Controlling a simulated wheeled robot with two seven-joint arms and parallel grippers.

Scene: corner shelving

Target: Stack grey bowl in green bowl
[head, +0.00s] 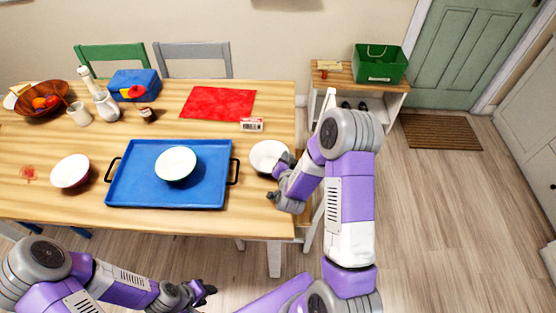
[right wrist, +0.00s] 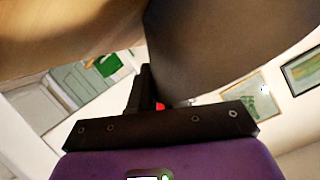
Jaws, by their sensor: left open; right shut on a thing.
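The grey bowl (head: 265,156), white inside, is at the right edge of the table, right of the tray. My right gripper (head: 284,168) is shut on its right side. In the right wrist view the bowl's dark grey outer side (right wrist: 225,45) fills the upper right, against the black finger. The green bowl (head: 176,165), white inside with a thin greenish edge, stands upright on the blue tray; I see little of its outer side. My left gripper (head: 200,291) is open and empty, low in front of the table, away from both bowls.
The blue tray (head: 126,190) has black handles; the right one (head: 235,171) lies between the two bowls. A reddish bowl (head: 70,172) stands left of the tray. A red cloth (head: 217,103) and a small box (head: 251,125) lie behind.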

